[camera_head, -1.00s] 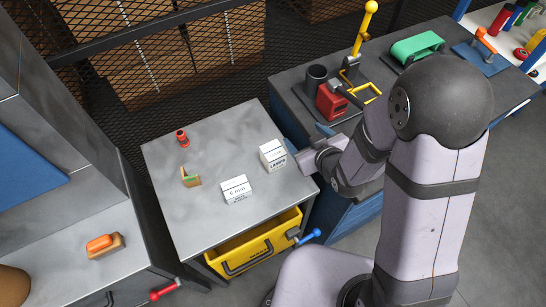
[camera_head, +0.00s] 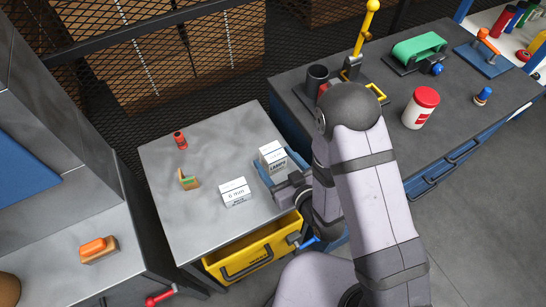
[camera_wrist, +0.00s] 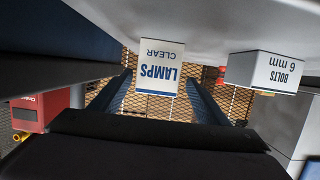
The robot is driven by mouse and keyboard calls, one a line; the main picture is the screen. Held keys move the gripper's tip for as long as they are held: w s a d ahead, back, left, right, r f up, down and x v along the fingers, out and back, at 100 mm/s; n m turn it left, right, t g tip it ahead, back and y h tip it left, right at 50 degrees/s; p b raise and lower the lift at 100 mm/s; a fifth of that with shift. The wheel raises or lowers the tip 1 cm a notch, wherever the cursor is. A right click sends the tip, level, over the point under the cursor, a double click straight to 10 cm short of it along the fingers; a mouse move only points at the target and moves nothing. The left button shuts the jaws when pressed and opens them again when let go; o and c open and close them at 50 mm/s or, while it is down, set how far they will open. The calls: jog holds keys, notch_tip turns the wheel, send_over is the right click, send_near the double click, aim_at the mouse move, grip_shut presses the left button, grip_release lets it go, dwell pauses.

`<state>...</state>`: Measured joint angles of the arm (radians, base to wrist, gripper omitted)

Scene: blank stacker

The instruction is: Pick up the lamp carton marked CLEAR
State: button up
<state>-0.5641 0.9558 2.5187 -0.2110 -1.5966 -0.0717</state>
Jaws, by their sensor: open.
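The white lamp carton (camera_head: 272,159) stands on the grey table near its right edge. In the wrist view the carton (camera_wrist: 159,66) appears upside down, with LAMPS and CLEAR readable on its face. My gripper (camera_head: 280,171) is at the carton's near side, its blue fingers spread to either side. In the wrist view my gripper (camera_wrist: 160,82) is open, with the carton between the finger ends and a gap showing beside the left finger. I cannot tell how deep the carton sits between them.
A white 6 mm bolts carton (camera_head: 235,192) stands left of the lamp carton. A small wooden block with green (camera_head: 188,180) and a red item (camera_head: 180,140) lie farther left. A yellow drawer (camera_head: 250,254) juts out below the table. A red-lidded jar (camera_head: 420,108) stands on the right bench.

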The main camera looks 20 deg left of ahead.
aim_at(269, 150)
jog(key=shift+w+a+f, duration=0.2)
jog(key=shift+w+a, duration=0.25)
jog(key=shift+w+a+p, duration=0.3)
jog(key=shift+w+p, duration=0.15)
jog(key=shift+p, duration=0.1)
jog(key=p+x, duration=0.1)
jog(key=x, duration=0.1)
jog(key=shift+w+a+f, duration=0.15)
jog(key=shift+w, duration=0.15)
jog(key=shift+w+a+f, duration=0.25)
jog(key=shift+w+a, duration=0.2)
jog(key=c, duration=1.1)
